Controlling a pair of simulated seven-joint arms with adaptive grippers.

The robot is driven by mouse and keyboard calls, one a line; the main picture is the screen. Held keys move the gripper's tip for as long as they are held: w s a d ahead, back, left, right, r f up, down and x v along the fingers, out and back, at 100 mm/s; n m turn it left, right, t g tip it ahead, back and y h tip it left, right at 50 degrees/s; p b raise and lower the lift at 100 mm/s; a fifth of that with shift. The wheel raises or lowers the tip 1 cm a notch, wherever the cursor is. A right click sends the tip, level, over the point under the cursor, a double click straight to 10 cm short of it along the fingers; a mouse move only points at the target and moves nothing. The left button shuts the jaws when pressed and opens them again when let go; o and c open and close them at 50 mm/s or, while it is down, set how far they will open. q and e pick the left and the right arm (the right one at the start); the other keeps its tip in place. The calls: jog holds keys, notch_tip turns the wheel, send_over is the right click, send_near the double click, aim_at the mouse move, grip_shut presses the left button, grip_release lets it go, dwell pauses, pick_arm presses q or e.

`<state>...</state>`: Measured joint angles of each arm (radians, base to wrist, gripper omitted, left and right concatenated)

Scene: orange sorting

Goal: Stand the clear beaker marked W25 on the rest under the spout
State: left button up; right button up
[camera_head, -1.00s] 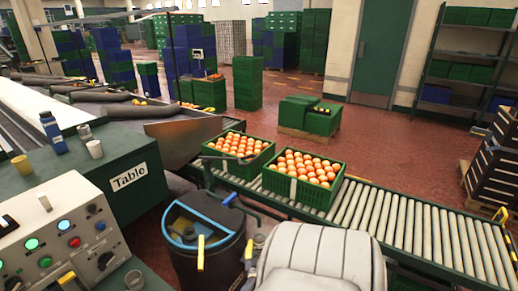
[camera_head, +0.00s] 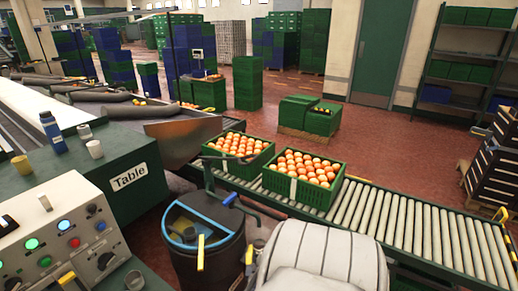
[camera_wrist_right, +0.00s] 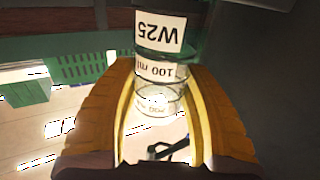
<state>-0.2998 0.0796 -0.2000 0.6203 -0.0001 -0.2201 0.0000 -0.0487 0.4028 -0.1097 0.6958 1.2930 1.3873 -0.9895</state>
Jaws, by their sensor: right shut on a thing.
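The clear beaker marked W25 (camera_wrist_right: 158,68) is in the right wrist view, held between the two orange-brown fingers of my right gripper (camera_wrist_right: 158,88). The fingers are shut on its sides. Its W25 label reads upside down there, with a 100 ml label below it. In the head view I cannot make out the beaker, and my white padded right arm fills the lower right. I cannot clearly tell the spout or its rest in either view. My left gripper is not in view.
A black tub (camera_head: 205,262) with a blue rim stands at lower centre, a dark bar (camera_head: 208,178) above it. The control panel (camera_head: 62,240) and green table (camera_head: 128,180) are at left.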

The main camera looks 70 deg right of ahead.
jog(key=shift+f, duration=0.1)
jog(key=o, duration=1.1)
jog(key=v, duration=1.1)
jog(key=w+a+f+n+t+y, duration=0.5)
jog(key=a+f+n+t, duration=0.15)
jog(key=a, duration=0.35)
jog(key=s+a+f+n+y, duration=0.3)
jog(key=a+f+n+y, duration=0.4)
jog(key=a+f+y, duration=0.5)
jog(key=s+a+f+n+g, duration=0.3)
jog(key=s+a+f+g, duration=0.2)
jog(key=s+a+f, duration=0.45)
jog(key=s+a+g, duration=0.1)
jog(key=s, duration=0.4)
jog(key=s+a+f+n+g, duration=0.1)
jog(key=s+g, duration=0.1)
jog(key=s, duration=0.3)
jog(key=s+a+f+n+g, duration=0.1)
jog(key=s+a, duration=0.1)
jog(key=s, duration=0.3)
jog(key=shift+a+f+g, duration=0.1)
jog(key=shift+f+g, duration=0.1)
jog(key=shift+g, duration=0.15)
